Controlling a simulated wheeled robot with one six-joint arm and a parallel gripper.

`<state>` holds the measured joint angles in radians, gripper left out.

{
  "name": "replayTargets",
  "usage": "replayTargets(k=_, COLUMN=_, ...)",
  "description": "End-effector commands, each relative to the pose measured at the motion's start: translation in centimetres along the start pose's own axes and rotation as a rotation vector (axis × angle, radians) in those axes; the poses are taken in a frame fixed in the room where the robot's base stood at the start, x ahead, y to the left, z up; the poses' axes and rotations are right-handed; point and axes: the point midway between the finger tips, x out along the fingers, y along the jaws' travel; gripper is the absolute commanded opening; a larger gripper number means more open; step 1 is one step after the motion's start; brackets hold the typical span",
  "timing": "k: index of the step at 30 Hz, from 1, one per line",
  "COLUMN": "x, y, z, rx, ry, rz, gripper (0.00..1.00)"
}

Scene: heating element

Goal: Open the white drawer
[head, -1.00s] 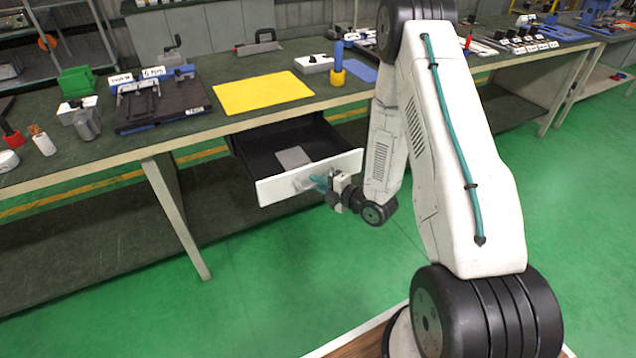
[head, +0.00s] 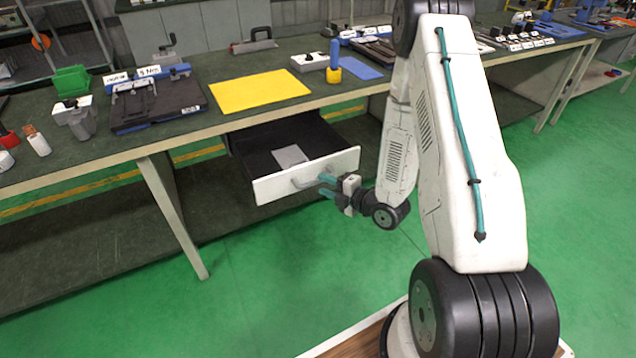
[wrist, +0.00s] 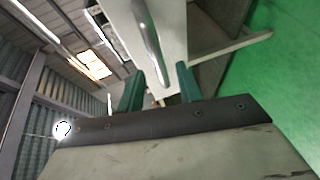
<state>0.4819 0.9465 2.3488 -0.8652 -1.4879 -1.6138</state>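The white drawer (head: 272,189) is pulled out from under the workbench, showing its dark inside with a flat grey piece (head: 290,156) lying in it. Its curved metal handle (head: 305,180) is on the white front and also shows in the wrist view (wrist: 146,38). My gripper (head: 323,185) is in front of the drawer, just right of the handle.
A bench leg (head: 174,218) stands left of the drawer. The green floor in front is clear.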

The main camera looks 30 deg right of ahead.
Motion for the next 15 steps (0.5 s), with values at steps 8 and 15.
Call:
replayTargets(k=8, x=-3.4, y=0.0, z=0.0, rx=0.001, ry=0.000, rz=0.000, gripper=0.36)
replayTargets(k=15, x=-3.6, y=0.0, z=-0.1, rx=0.001, ry=0.001, rz=0.000, gripper=0.36)
